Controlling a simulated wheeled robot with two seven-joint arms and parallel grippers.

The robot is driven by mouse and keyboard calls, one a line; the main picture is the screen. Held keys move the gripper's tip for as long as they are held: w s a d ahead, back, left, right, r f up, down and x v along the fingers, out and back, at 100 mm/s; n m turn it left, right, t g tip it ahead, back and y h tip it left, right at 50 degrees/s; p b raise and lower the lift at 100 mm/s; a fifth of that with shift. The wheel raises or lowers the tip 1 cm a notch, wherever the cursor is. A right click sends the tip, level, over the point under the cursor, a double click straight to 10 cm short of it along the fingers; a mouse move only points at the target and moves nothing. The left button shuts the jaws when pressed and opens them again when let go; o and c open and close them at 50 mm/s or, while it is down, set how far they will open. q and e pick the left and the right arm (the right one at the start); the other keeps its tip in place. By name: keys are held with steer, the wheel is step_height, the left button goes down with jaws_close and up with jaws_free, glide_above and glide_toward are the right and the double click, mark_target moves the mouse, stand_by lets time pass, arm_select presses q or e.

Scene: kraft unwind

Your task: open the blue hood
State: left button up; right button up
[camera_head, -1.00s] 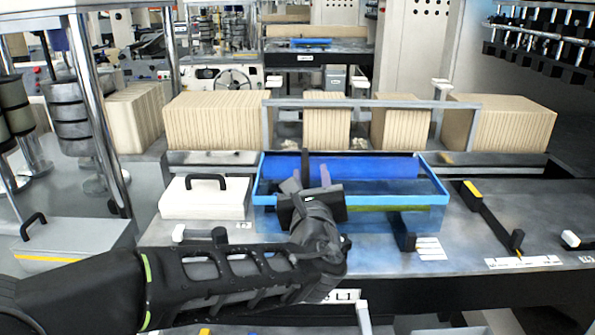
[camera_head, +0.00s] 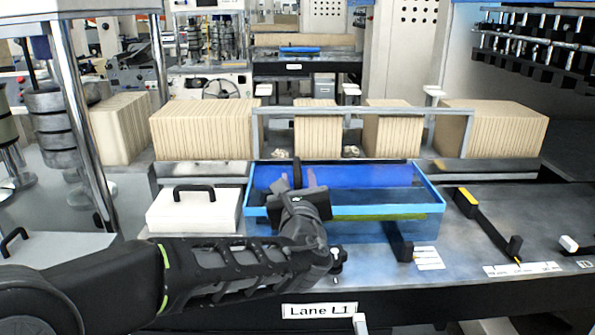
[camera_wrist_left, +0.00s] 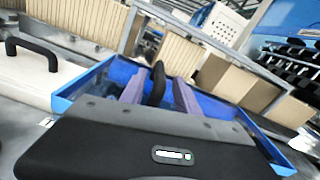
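The blue hood (camera_head: 420,207) is a see-through box with a bright blue rim, sitting down on the bench at the centre of the head view. It also fills the middle of the left wrist view (camera_wrist_left: 85,83). Its black handle (camera_wrist_left: 156,82) stands up between the two purple-tinted fingers of my left gripper (camera_wrist_left: 158,94). The fingers are apart, with gaps visible on both sides of the handle. In the head view, my left gripper (camera_head: 298,182) reaches over the hood's front rim and hides part of it. My right gripper is not in view.
A white box with a black handle (camera_head: 194,212) stands just left of the hood. A grey rail (camera_head: 360,109) and rows of kraft board (camera_head: 205,130) run behind it. A black lever (camera_head: 398,242) is at the hood's front right. The bench to the right is partly clear.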

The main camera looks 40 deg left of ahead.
mark_target(298, 169)
arm_select(q)
steer(key=shift+x, duration=1.7)
steer(key=shift+c, duration=0.4)
jaws_close()
